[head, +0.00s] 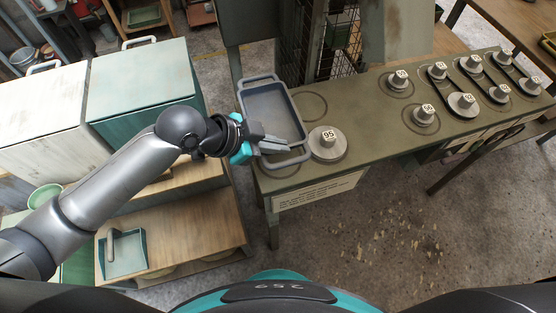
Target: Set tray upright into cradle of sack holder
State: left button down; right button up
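The tray (270,108) is a blue-grey, shallow, rectangular pan with a loop handle at its far end and another at its near end. It appears empty and lies roughly flat at the left end of the olive bench, partly over the bench's left edge. My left gripper (276,146) reaches in from the left, and its grey fingers cross the tray's left side close to the near handle. I cannot tell whether the fingers close on the tray or only lie over it. I cannot make out a sack holder or its cradle for sure. My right gripper is not in view.
A round weight marked 95 (328,143) stands on the olive bench (370,125), close right of the tray. Several smaller numbered weights stand farther right. A post and wire mesh (309,45) rise behind the bench. Pale and teal cabinets (145,75) stand at left. The front floor is clear.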

pick_arm(q)
notch_tip(320, 180, down, 2)
jog(key=shift+f, duration=0.1)
notch_tip(320, 180, down, 4)
jog(key=shift+r+b, duration=0.2)
jog(key=shift+b, duration=0.6)
jog(key=c, duration=1.5)
grip_release()
jog(key=shift+f, duration=0.15)
jog(key=o, duration=0.4)
